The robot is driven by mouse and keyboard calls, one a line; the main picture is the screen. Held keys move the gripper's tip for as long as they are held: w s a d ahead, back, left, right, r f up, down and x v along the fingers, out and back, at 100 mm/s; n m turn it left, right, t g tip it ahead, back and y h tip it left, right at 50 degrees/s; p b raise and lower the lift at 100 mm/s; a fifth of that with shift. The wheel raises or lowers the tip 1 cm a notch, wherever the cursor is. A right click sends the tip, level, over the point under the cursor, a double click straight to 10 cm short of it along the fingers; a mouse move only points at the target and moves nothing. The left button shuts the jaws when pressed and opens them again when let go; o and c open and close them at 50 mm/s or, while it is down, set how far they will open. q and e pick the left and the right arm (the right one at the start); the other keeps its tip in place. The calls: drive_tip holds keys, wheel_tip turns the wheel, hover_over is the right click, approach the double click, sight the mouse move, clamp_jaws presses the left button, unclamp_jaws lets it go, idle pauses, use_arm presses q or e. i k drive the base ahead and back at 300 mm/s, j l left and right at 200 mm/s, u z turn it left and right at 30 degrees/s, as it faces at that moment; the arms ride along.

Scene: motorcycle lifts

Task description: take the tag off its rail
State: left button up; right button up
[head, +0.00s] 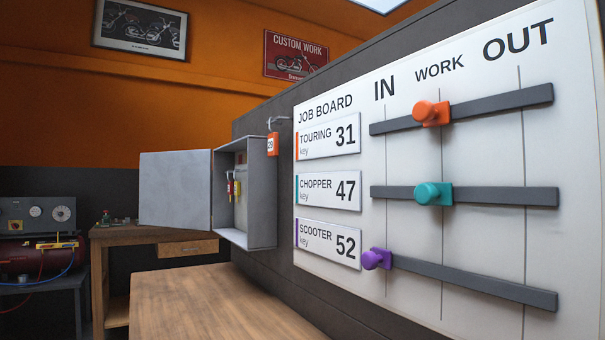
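An orange tag (272,144) with a small dark number, too small to read surely, hangs from a thin grey rail or hook (279,120) at the left edge of the job board. It hangs beside the open grey key cabinet (263,200). The white job board (480,150) has three dark rails, with an orange knob (430,113) and a teal knob (433,194) near the WORK line and a purple knob (376,259) at the lower rail's left end. Neither gripper is in view.
The cabinet door (175,189) stands open to the left. A wooden bench top (205,305) lies below the cabinet and looks clear. A wooden table (110,236) with small items and a red compressor (28,258) stand farther left.

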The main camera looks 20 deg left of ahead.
sight(272, 138)
drive_tip(key=j+u, duration=0.15)
drive_tip(key=u, duration=0.7)
